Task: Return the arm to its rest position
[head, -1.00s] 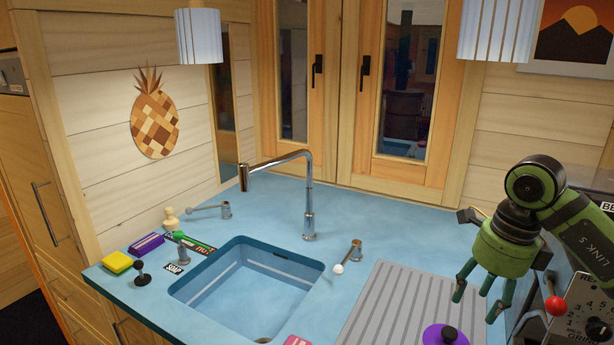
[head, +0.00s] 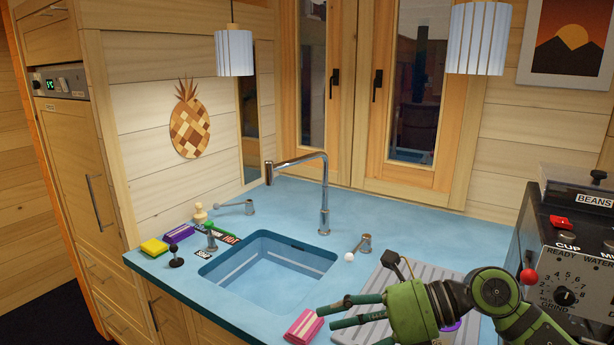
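My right arm comes in from the lower right, and its green gripper (head: 348,324) is low over the front of the counter, pointing left. Its fingers are spread apart with nothing between them. The fingertips appear close to a pink sponge-like block (head: 303,327) at the counter's front edge; I cannot tell whether they touch. My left gripper is not in view.
The blue counter (head: 420,228) holds a sink (head: 262,270), a chrome tap (head: 324,195) and a ribbed drainboard (head: 372,283). A purple object (head: 451,327) is mostly hidden behind my gripper. A coffee machine (head: 570,250) stands at right. Several small items lie left of the sink.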

